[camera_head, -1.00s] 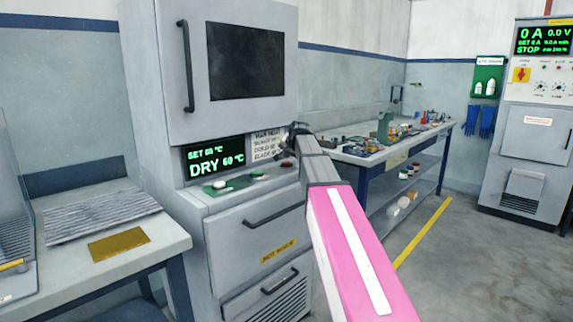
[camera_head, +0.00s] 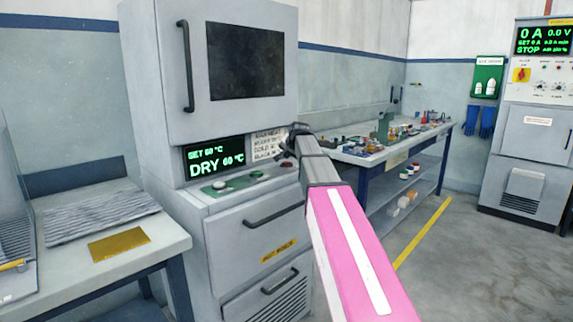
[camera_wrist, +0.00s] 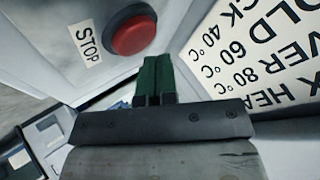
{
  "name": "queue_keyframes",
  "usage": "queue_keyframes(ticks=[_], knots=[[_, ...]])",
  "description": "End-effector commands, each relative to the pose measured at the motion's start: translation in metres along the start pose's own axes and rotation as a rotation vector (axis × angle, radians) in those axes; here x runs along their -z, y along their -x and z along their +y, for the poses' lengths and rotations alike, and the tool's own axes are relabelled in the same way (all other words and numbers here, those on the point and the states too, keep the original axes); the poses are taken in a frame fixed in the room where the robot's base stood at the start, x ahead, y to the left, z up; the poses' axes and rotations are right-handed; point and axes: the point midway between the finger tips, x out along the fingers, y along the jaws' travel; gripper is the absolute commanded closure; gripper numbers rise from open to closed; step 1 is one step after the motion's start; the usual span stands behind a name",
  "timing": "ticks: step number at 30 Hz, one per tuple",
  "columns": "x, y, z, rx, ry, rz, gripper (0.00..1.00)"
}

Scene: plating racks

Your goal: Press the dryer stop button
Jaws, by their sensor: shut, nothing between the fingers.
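The dryer (camera_head: 160,120) is a grey cabinet with a dark window. Its green display (camera_head: 214,158) reads SET 60 °C and DRY 60 °C. The red stop button (camera_wrist: 133,33) is large in the wrist view, beside a white STOP label (camera_wrist: 87,42). It also shows small on the dryer's ledge in the head view (camera_head: 288,163). My gripper (camera_wrist: 153,62) is shut and empty, with its green fingertips together just below and right of the button in the wrist view. I cannot tell whether they touch it. In the head view my gripper (camera_head: 289,146) is dark and partly hidden.
A green button (camera_head: 256,173) and a green plate with a pale knob (camera_head: 222,184) sit left of the stop button. A printed temperature sign (camera_head: 267,146) is close behind my gripper. A cluttered bench (camera_head: 375,158) stands to the right. A drawer handle (camera_head: 273,215) juts below.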

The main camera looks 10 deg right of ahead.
Motion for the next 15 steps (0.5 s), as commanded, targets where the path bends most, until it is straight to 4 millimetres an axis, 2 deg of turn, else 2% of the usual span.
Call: queue_keyframes(ticks=[15], knots=[[-0.0032,-0.0043,0.0032,0.0,0.0,0.0,1.0]])
